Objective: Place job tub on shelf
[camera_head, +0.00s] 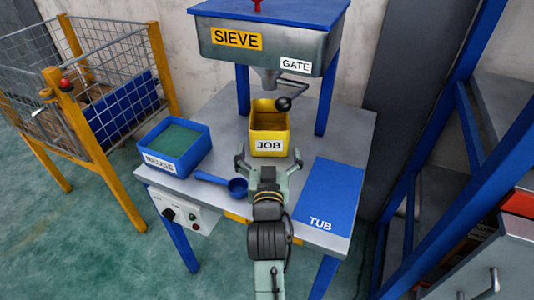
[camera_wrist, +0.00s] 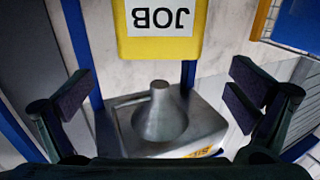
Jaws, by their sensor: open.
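The job tub (camera_head: 268,128) is a yellow open box with a white JOB label. It stands upright on the grey table, below the sieve's spout. Its labelled front shows upside down at the top of the wrist view (camera_wrist: 162,45). My gripper (camera_head: 268,163) is open and empty, just in front of the tub, with its fingers spread wide. In the wrist view the dark finger pads (camera_wrist: 165,95) stand apart at left and right, with no tub between them. A blue-framed rack with a grey shelf (camera_head: 504,105) stands at the right.
The sieve (camera_head: 262,50) with its gate lever (camera_head: 284,103) overhangs the tub. A blue REUSE bin (camera_head: 172,148) and a blue scoop (camera_head: 236,187) lie to the left. A flat blue TUB area (camera_head: 330,190) at the right is clear. A wire cage (camera_head: 100,80) stands beyond the table.

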